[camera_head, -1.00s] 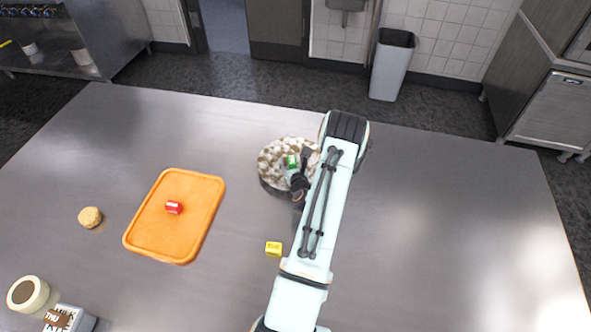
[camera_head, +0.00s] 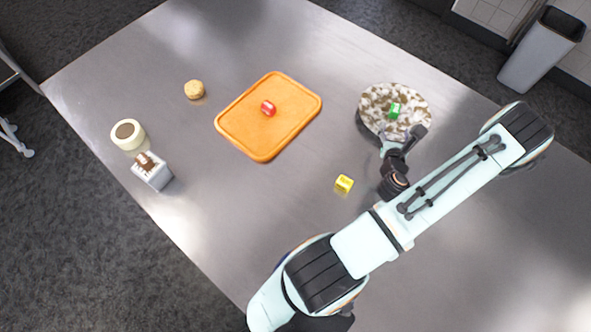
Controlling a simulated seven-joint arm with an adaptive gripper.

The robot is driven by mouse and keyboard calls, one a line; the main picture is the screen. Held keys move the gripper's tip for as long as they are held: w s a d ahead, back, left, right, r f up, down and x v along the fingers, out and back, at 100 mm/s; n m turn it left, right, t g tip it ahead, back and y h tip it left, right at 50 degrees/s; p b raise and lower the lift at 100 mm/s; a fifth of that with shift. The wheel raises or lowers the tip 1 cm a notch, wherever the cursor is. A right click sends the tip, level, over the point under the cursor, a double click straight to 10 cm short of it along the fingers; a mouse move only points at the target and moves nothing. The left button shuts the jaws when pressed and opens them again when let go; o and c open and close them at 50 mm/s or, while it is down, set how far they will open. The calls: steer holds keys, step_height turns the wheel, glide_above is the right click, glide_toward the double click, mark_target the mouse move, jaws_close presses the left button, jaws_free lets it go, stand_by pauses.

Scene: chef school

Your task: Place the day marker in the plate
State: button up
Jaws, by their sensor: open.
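A green day marker (camera_head: 395,110) lies on the brown-and-white speckled plate (camera_head: 372,97) on the steel table. My gripper (camera_head: 404,136) is open at the plate's near edge, with its fingers pointing toward the green marker. The marker shows just beyond the fingertips and is not held. A yellow marker (camera_head: 344,183) lies on the bare table, left of my arm. A red marker (camera_head: 268,108) lies on the orange board (camera_head: 258,141). A brown marker (camera_head: 146,161) sits on a milk carton (camera_head: 152,174). My gripper hides part of the plate's near rim.
A round tan bun-like item (camera_head: 194,90) lies left of the orange board. A cream round container (camera_head: 127,134) stands by the carton near the table's left edge. The table (camera_head: 225,215) is clear around the yellow marker. A grey bin (camera_head: 541,52) stands on the floor beyond.

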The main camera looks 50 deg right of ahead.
steer(key=w+a+r+n+t+y, duration=0.4)
steer(key=w+n, duration=0.4)
steer(key=w, duration=0.1)
steer(key=w+a+r+n+t+y, duration=0.3)
steer(key=w+a+r+n+t, duration=0.15)
steer(key=w+n, duration=0.45)
steer(key=w+a+r+n+g+y, duration=0.1)
steer(key=w+a+n+g+y, duration=0.2)
steer(key=a+n, duration=0.45)
steer(key=w+a+r+n+g+y, duration=0.1)
steer(key=w+a+r+n+y, duration=0.15)
steer(key=a+n+y, duration=0.5)
steer(key=s+a+r+n+g, duration=0.1)
steer(key=s+a+n+g, duration=0.1)
steer(key=a+n+g, duration=0.3)
steer(key=s+a+n, duration=0.2)
steer(key=a+n, duration=0.1)
steer(key=a, duration=0.4)
steer(key=s+a+r+n+g+h, duration=0.2)
steer(key=s+r+n, duration=0.1)
steer(key=s+n, duration=0.2)
steer(key=s+a+r+n+g+h, duration=0.2)
steer(key=s+n, duration=0.3)
steer(key=s, duration=0.3)
steer(key=shift+s+a+r+n+g, duration=0.3)
steer(key=shift+a+r+g, duration=0.1)
steer(key=shift+r+g, duration=0.1)
